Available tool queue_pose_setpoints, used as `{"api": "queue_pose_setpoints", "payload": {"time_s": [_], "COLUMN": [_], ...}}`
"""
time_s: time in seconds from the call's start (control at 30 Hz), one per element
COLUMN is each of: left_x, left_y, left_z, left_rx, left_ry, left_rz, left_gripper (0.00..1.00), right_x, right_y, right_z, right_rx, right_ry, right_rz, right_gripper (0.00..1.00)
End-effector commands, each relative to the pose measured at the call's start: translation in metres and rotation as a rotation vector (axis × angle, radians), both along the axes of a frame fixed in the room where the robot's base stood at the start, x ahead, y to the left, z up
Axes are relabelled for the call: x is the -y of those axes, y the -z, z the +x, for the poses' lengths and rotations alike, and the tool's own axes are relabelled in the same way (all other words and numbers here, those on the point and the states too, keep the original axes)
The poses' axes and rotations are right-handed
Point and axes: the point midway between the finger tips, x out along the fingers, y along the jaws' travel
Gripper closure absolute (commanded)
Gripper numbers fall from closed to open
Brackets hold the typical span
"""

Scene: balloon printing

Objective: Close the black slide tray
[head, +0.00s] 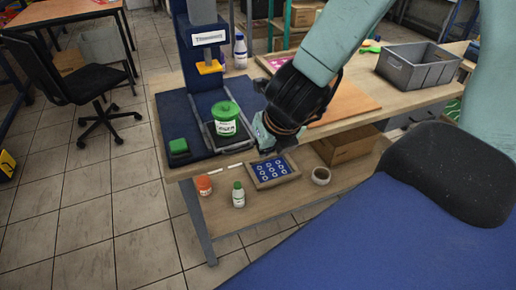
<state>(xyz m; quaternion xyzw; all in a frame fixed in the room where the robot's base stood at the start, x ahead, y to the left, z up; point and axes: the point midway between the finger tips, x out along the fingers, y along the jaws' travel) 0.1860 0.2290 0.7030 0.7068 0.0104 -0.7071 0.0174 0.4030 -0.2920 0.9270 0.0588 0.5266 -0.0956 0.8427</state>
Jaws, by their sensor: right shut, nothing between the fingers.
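The black slide tray (213,143) sits at the foot of the blue pad-printing machine (187,48), on its blue base. A green-lidded cup (225,119) stands on the tray and covers much of it. My right gripper (264,146) is shut and empty, pointing down just right of the tray's front end. Whether it touches the tray I cannot tell. The dark wrist hides part of the table behind it. How far the tray sticks out is hard to tell. My left gripper is not in view.
A green block on a dark pad (179,147) lies left of the tray. A grey crate (417,66) and an orange board (346,103) lie to the right. Bottles (238,195) stand on the lower shelf.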

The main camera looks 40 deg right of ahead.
Motion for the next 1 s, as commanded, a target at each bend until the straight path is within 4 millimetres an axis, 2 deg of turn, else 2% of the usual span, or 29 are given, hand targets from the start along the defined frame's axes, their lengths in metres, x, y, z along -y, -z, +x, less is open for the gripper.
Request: {"api": "queue_pose_setpoints", "payload": {"time_s": [0.53, 0.7, 1.0], "left_x": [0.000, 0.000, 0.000], "left_y": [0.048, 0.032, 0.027], "left_z": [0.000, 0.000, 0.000], "left_rx": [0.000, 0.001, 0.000], "left_ry": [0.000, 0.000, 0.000], "left_rz": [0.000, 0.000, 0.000], "left_gripper": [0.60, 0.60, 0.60], "right_x": [0.011, 0.016, 0.019], "right_y": [0.092, 0.079, 0.078], "right_z": [0.040, 0.064, 0.078], "right_rx": [-0.002, 0.001, 0.000], "right_ry": [-0.005, -0.003, -0.004], "right_rz": [-0.003, -0.003, -0.001], "right_gripper": [1.00, 1.00, 1.00]}}
